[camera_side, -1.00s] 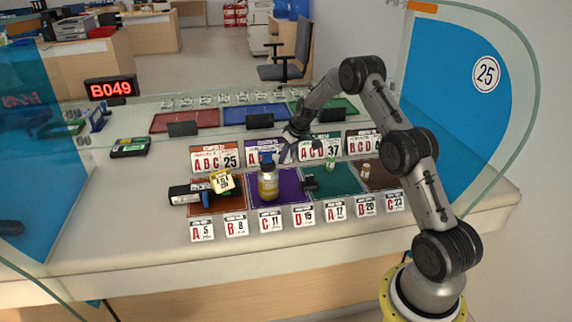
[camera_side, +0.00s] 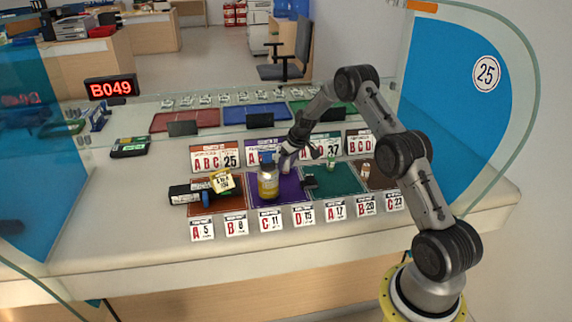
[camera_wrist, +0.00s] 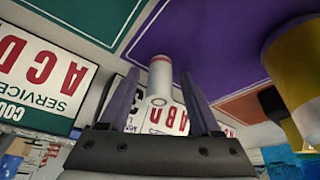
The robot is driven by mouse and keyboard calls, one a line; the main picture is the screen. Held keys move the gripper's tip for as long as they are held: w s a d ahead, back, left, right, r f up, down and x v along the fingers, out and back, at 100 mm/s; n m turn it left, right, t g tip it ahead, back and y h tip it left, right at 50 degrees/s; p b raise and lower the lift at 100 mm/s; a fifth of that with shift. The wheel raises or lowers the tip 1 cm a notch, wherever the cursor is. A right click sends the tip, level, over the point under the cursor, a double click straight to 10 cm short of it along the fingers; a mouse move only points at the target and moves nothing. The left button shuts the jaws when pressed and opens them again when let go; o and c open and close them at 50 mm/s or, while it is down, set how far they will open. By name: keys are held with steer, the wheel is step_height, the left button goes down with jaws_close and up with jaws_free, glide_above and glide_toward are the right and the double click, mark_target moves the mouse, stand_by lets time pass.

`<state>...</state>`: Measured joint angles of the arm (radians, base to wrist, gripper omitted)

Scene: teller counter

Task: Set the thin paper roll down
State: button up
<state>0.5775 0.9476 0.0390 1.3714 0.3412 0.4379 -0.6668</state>
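The thin paper roll (camera_wrist: 160,76) is white with a reddish band. In the wrist view it stands between my gripper's (camera_wrist: 160,88) two fingers, over the purple mat (camera_wrist: 205,40). A narrow gap shows between the roll and each finger, so the fingers look open around it. In the side view my gripper (camera_side: 284,164) is low over the back of the purple mat (camera_side: 292,190), just behind the yellow bottle (camera_side: 268,184). The roll cannot be made out there, and its contact with the mat is hard to see.
The yellow bottle also shows close by in the wrist view (camera_wrist: 298,75). A black device (camera_side: 188,193) and a yellow block (camera_side: 222,182) are on the left mat. Upright lettered cards (camera_side: 215,158) stand behind the mats.

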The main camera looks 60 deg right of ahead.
steer(key=d+v, duration=0.1)
steer(key=v, duration=1.1)
steer(key=s+a+r+n, duration=0.1)
steer(key=s+a+r, duration=0.4)
steer(key=a+r, duration=0.4)
steer(key=s+a+r, duration=0.4)
steer(key=a+r, duration=0.3)
steer(key=a, duration=0.4)
steer(key=s+a, duration=0.5)
steer(key=s, duration=0.7)
steer(key=s+a+n+t, duration=0.1)
steer(key=s+a, duration=0.5)
steer(key=s, duration=0.6)
steer(key=shift+a+r+y, duration=0.25)
steer(key=shift+a+y, duration=0.05)
steer(key=shift+y, duration=0.1)
